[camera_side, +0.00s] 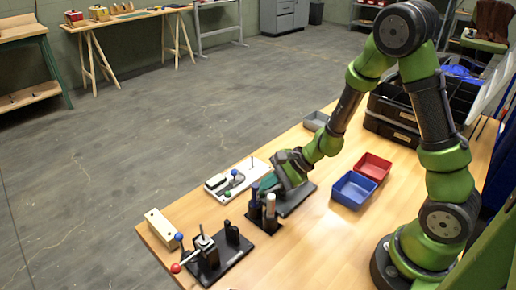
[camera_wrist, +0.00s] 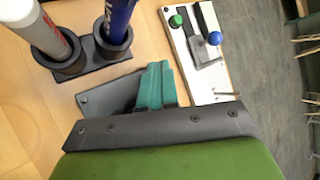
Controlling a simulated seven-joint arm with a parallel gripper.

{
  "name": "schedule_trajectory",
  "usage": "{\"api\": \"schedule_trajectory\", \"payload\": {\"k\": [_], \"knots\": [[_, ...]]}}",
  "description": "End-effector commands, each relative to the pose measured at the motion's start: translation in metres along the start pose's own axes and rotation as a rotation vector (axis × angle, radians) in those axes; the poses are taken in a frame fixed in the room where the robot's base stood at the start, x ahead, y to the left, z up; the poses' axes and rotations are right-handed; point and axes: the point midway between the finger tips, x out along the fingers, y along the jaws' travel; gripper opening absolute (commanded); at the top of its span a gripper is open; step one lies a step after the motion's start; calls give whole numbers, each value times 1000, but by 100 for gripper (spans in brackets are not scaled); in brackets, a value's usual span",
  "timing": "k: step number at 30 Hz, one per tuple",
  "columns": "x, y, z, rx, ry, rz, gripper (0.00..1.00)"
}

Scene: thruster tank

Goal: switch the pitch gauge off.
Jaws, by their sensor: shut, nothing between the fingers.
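No part in view carries a readable label, so I cannot tell which is the pitch gauge. A white panel (camera_side: 258,167) bears a green knob (camera_wrist: 175,20), a blue knob (camera_wrist: 214,38) and a grey bracket; the panel also shows in the wrist view (camera_wrist: 222,84). The fingers and palm hide part of the plate.
A holder (camera_wrist: 85,65) with an upright white cylinder (camera_wrist: 36,28) and blue cylinder (camera_wrist: 117,22) stands close to my fingers. A blue bin (camera_side: 350,192) and red bin (camera_side: 373,166) sit to the right. A wooden block (camera_side: 161,228) lies at the table's left edge.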

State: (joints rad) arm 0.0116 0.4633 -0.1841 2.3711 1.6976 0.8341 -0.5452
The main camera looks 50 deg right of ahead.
Motion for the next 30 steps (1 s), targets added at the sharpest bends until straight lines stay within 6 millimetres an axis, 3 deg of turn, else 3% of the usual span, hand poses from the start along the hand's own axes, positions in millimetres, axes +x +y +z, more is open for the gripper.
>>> {"api": "schedule_trajectory", "payload": {"k": [30], "knots": [[-11,-9,8,0,-1,-1,0]]}}
